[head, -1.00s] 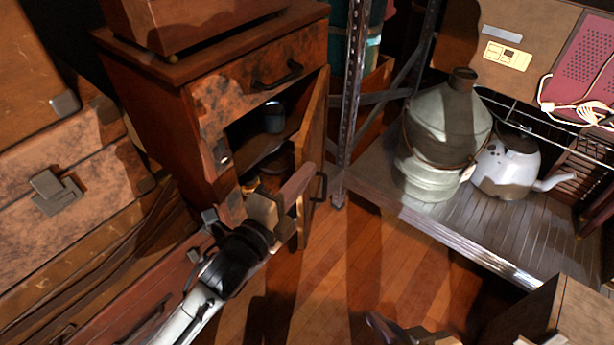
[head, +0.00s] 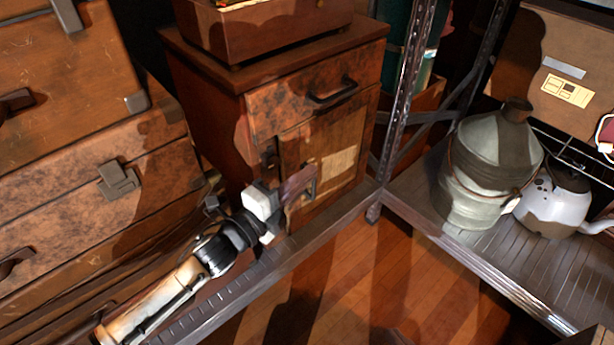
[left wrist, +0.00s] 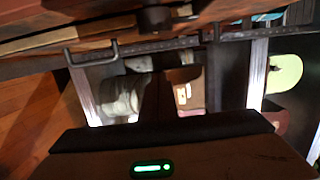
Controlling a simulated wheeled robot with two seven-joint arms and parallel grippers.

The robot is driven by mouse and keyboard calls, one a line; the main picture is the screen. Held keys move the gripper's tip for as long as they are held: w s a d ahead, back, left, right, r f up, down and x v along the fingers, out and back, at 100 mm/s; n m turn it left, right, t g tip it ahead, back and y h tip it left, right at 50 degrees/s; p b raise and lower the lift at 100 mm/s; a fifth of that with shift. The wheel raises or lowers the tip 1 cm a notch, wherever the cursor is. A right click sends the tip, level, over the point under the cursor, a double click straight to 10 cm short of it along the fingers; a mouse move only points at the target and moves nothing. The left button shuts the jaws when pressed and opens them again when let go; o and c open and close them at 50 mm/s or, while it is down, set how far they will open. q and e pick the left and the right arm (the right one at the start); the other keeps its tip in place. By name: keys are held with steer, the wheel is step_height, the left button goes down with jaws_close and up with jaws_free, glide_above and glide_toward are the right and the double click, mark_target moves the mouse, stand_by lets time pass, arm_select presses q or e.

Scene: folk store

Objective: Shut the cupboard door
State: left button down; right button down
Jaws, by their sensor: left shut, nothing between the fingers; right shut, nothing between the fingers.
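The cupboard (head: 215,130) is a worn brown wooden cabinet with a drawer above and a door (head: 340,165) below, in the head view. The door carries a paler patch and a dark handle. It lies about flush with the cupboard's front, and no interior shows. A small remaining gap cannot be ruled out. My left gripper (head: 297,184) is shut and empty, with its fingertips in front of the door near its handle. Whether they touch is unclear. My right gripper is not in view.
A metal rail (head: 290,255) runs in front of the cupboard base to the shelf post (head: 403,90). A grey jug (head: 490,170) and a white kettle (head: 555,205) stand on the right shelf. Stacked cases (head: 90,190) fill the left. Wooden floor shows at bottom centre.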

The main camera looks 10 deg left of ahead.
arm_select(q)
steer(key=s+d, duration=0.3)
steer(key=s+a+p, duration=0.2)
steer(key=s+a, duration=0.2)
steer(key=a, duration=0.4)
steer(key=shift+s+a, duration=0.3)
steer(key=shift+s, duration=0.05)
arm_select(e)
steer(key=shift+v, duration=0.95)
